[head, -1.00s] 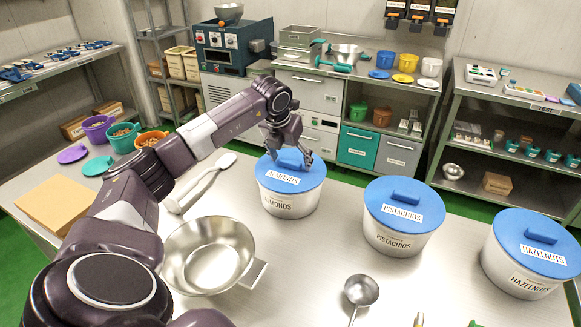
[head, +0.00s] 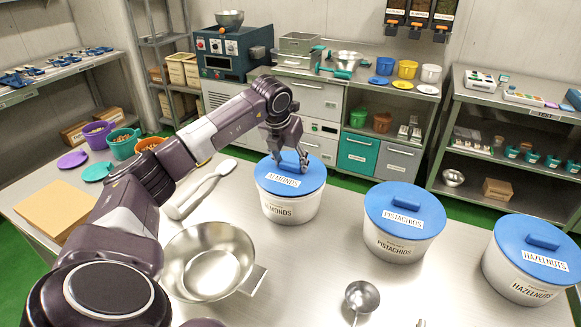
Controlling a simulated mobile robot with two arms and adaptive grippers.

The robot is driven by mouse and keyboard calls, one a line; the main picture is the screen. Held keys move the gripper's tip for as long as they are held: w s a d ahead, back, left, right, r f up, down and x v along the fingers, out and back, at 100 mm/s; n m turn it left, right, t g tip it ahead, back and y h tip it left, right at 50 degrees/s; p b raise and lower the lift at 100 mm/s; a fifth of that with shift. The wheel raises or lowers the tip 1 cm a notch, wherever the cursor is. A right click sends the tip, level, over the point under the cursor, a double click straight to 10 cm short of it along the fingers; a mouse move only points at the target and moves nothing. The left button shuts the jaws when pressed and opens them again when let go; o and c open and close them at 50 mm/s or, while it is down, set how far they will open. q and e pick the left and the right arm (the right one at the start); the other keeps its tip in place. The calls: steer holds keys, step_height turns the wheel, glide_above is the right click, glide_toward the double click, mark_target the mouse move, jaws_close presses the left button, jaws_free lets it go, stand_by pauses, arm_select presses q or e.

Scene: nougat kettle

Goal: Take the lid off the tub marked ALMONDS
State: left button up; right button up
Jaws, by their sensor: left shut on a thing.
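The white tub marked ALMONDS (head: 291,207) stands on the steel table with its blue lid (head: 305,184) resting on it. My left gripper (head: 290,164) is over the lid, coming down from above, with its fingers closed on the lid's handle. The fingers and wrist hide most of that handle. The lid sits level on the tub, and I see no clear gap between them. My right gripper is not in view.
The PISTACHIOS tub (head: 399,243) and the HAZELNUTS tub (head: 522,280) stand to the right, lidded. A steel pan (head: 208,262) and a metal scoop (head: 361,295) are in front. A white utensil (head: 203,188) lies left of the almonds tub. A tan board (head: 62,207) lies far left.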

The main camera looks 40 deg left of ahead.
mark_target(291, 164)
arm_select(q)
step_height(291, 164, up, 22)
steer(key=p, duration=0.2)
steer(key=shift+p, duration=0.35)
stand_by(0.4)
steer(key=shift+f, duration=0.1)
